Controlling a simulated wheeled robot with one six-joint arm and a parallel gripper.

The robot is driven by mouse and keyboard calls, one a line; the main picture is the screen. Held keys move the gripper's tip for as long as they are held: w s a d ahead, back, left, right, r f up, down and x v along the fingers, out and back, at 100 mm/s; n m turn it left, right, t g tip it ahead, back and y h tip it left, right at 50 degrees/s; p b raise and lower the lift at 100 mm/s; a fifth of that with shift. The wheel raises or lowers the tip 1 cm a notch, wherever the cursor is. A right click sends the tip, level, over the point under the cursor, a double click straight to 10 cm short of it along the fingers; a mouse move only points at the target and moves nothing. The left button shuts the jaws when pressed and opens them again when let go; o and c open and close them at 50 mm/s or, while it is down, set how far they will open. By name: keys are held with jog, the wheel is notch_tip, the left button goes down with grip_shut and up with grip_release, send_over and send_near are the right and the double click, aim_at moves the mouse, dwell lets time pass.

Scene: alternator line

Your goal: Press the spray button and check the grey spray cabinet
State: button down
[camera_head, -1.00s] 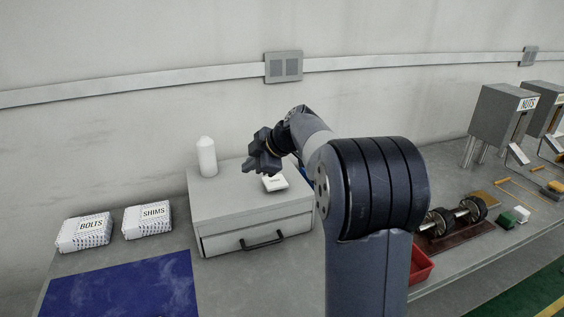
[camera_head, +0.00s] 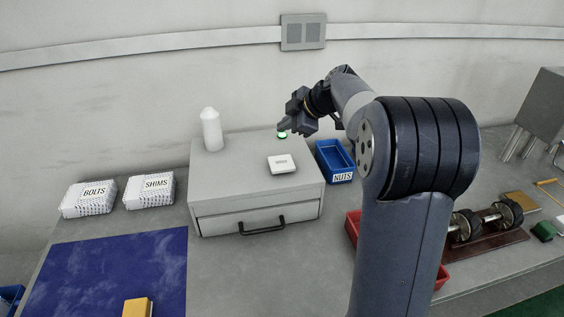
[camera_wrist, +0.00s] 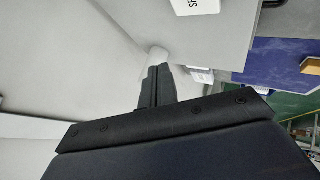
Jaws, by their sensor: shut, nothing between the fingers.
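The grey spray cabinet (camera_head: 215,180) stands on the bench against the wall, its front drawer with a black handle (camera_head: 262,226) shut. A white lettered block (camera_head: 282,163) sits on its top; the wrist view shows part of it (camera_wrist: 195,5) with the letters "SP". The wrist view shows the shut fingers (camera_wrist: 157,90), with the button hidden.
A white bottle (camera_head: 211,132) stands at the cabinet top's back left. A blue NUTS bin (camera_head: 335,162) is just right of the cabinet. BOLTS (camera_head: 90,198) and SHIMS (camera_head: 150,190) boxes and a blue mat (camera_head: 110,270) lie left. A red bin (camera_head: 354,228) is partly behind my arm.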

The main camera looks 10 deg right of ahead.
jog(key=b, duration=0.4)
send_over(279, 161)
jog(key=s+d, duration=0.2)
jog(key=f, duration=0.8)
jog(key=shift+w+a, duration=0.25)
jog(key=shift+f+b, duration=0.4)
jog(key=shift+b, duration=0.05)
jog(key=shift+f+b, duration=1.25)
jog(key=shift+b, duration=0.65)
dwell(1.4)
jog(key=shift+r, duration=0.1)
jog(key=shift+r+p, duration=0.5)
jog(key=shift+r, duration=0.65)
jog(key=shift+r, duration=0.1)
jog(key=shift+r+p, duration=1.15)
jog(key=shift+r, duration=1.3)
jog(key=shift+f, duration=0.1)
